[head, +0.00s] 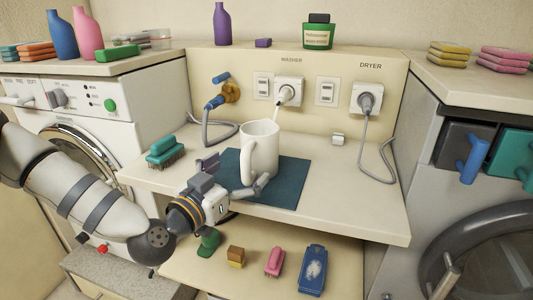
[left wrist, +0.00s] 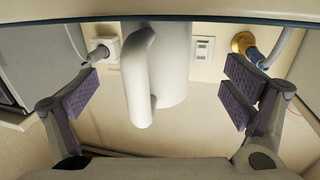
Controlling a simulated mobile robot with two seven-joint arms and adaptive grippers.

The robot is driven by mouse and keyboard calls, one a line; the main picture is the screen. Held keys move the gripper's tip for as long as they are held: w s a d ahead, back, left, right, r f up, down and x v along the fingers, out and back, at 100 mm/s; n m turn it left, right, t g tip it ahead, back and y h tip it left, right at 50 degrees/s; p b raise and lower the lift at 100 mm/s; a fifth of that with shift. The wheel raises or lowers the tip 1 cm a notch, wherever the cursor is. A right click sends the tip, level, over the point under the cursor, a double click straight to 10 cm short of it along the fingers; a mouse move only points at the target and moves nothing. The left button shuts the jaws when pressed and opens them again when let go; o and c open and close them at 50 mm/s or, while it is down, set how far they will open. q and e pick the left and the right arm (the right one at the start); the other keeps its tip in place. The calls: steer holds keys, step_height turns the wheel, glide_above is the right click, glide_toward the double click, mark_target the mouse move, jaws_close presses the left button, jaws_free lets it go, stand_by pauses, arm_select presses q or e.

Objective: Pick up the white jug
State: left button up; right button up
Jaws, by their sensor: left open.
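The white jug (head: 265,148) stands upright on a dark teal mat (head: 285,191) on the middle shelf, with its handle on the left side. My left gripper (head: 236,175) is open, in front of and to the left of the jug. In the left wrist view the open fingers of the left gripper (left wrist: 162,95) stand wide apart. The jug (left wrist: 175,60) appears upside down between them, its handle (left wrist: 139,80) toward the camera. I cannot tell that either finger touches the jug. My right gripper is not in view.
A teal brush (head: 165,152) lies on the shelf to the left. Cords hang from a wall plug (head: 289,92) and a dryer plug (head: 366,98). A lower shelf holds a blue item (head: 312,270) and several small things.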

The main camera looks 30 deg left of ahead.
mark_target(253, 155)
arm_select(q)
steer(key=w, duration=0.4)
steer(key=w+b, duration=0.1)
steer(key=shift+w+r, duration=0.35)
steer(key=shift+w, duration=0.05)
steer(key=shift+r, duration=0.1)
steer(key=shift+c, duration=0.5)
steer(key=c, duration=1.5)
